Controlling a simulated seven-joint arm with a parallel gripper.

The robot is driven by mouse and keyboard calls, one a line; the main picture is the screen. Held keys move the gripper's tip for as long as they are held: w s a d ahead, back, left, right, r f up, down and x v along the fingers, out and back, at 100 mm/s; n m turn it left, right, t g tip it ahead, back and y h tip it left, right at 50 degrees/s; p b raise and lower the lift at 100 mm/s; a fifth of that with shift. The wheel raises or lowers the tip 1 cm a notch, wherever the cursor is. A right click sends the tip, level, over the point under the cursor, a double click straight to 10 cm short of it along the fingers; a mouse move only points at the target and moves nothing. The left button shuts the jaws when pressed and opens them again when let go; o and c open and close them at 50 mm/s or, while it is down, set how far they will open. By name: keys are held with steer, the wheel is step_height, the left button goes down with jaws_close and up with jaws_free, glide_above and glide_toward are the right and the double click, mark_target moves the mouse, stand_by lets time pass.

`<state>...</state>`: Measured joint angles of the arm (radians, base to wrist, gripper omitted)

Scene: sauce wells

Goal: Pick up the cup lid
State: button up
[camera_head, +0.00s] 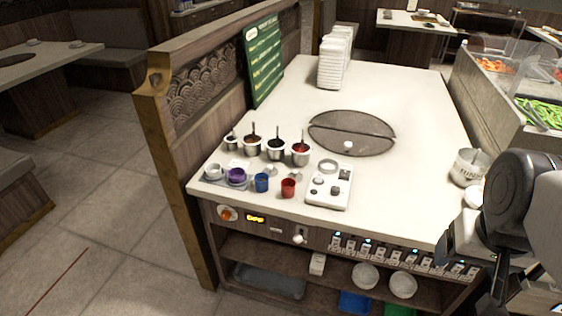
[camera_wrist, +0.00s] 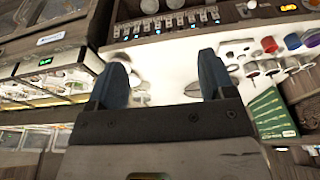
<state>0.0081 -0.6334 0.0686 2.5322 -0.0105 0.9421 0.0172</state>
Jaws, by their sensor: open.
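My gripper (camera_wrist: 164,62) is open in the wrist view, its two dark blue fingers wide apart with nothing held between them. In the head view my dark wrist is at the right edge, over the counter's front right corner; the fingertips are hard to make out there. A small white round piece (camera_head: 473,196), possibly the cup lid, lies on the counter beside my wrist and is partly hidden by it. A white lettered cup (camera_head: 468,168) stands just behind it. In the wrist view a blurred pale round shape shows near the left finger; I cannot tell whether it is the lid.
A round dark plate (camera_head: 350,132) lies mid-counter. A food bar (camera_head: 500,110) borders the right; the counter's right middle is clear.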

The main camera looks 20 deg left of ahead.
steer(key=w+a+r+n, duration=0.1)
steer(key=w+a+n, duration=0.15)
steer(key=w, duration=0.55)
steer(key=w+a+r+n, duration=0.1)
steer(key=w+a+n, duration=0.1)
steer(key=w+a, duration=0.35)
steer(key=n+g, duration=0.3)
steer(key=n, duration=1.1)
glide_above(270, 169)
steer(key=w, duration=0.1)
steer(key=shift+m, duration=0.25)
steer(key=f, duration=2.2)
steer(key=shift+w+d+f, duration=0.15)
steer(key=shift+d+f, duration=0.05)
steer(key=shift+f, duration=0.15)
steer(key=shift+a+f, duration=0.3)
steer(key=shift+a, duration=0.1)
